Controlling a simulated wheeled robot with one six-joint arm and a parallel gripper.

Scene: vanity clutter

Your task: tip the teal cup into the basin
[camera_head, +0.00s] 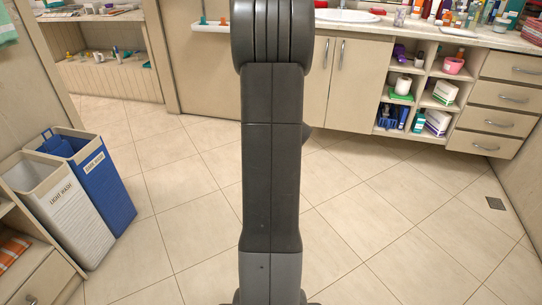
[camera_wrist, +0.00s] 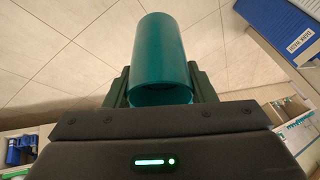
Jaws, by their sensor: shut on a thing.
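The teal cup (camera_wrist: 163,55) is in the wrist view, held between the two dark fingers of my gripper (camera_wrist: 161,88). My gripper is shut on it, with one finger on each side of the cup. The cup's far part stands out beyond the fingers, over a background of floor tiles. I cannot tell whether it holds anything. The white basin (camera_head: 347,16) is in the head view at the top, set in the vanity counter, and only its front part shows. My gripper and the cup do not show in the head view, where my arm fills the middle.
Two hampers, one white (camera_head: 62,212) and one blue (camera_head: 103,185), stand at the left. The vanity counter (camera_head: 400,30) carries many bottles at the right. Open shelves with a pink bowl (camera_head: 453,65) and drawers (camera_head: 497,97) are below. The tiled floor (camera_head: 385,205) in front is clear.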

